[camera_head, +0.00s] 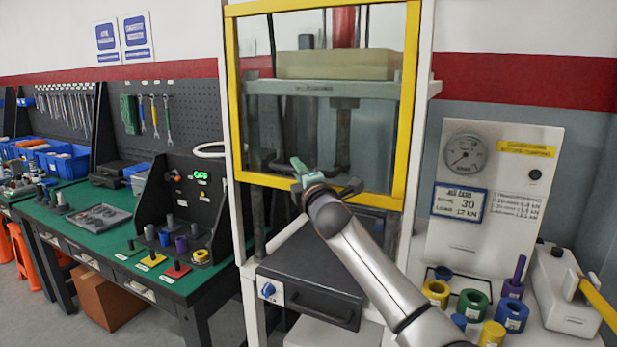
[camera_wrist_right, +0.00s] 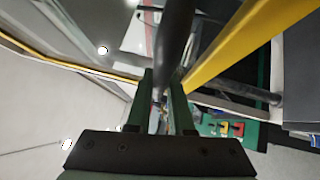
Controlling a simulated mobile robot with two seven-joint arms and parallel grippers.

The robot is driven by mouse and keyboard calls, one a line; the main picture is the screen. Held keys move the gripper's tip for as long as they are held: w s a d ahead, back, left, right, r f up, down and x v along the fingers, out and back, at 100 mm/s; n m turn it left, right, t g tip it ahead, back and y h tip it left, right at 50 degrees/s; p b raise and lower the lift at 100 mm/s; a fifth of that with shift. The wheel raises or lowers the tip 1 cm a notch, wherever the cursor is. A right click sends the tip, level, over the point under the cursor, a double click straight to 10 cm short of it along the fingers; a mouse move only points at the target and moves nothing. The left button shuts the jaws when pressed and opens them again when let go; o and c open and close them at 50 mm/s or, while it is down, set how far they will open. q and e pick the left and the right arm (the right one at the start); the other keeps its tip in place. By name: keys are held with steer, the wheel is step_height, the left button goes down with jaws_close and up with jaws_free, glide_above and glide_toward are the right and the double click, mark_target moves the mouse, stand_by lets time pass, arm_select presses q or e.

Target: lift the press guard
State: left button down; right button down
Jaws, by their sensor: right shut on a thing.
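The press guard (camera_head: 232,100) is a clear panel in a yellow frame on the front of the white press, covering the opening. Its yellow frame also crosses the right wrist view (camera_wrist_right: 245,45). A dark bar handle (camera_head: 351,187) lies along the guard's lower edge. My right gripper (camera_head: 299,167) reaches up from the lower right and is shut on this handle. In the right wrist view the dark bar (camera_wrist_right: 173,35) runs between the two green fingers (camera_wrist_right: 165,95). The fingertips are partly hidden by the bar. My left gripper is not in view.
A dark box with a blue knob (camera_head: 310,285) sits below the guard. To the right stand a gauge panel (camera_head: 490,190) and several coloured rings and cylinders (camera_head: 473,304). A green workbench (camera_head: 110,235) with tools and small parts is at the left.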

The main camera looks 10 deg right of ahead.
steer(key=shift+r, duration=0.3)
steer(key=c, duration=0.8)
jaws_free()
steer(key=shift+s, duration=0.15)
steer(key=b+v, duration=0.1)
steer(key=v, duration=1.1)
steer(key=shift+b, duration=0.35)
steer(key=shift+s, duration=0.15)
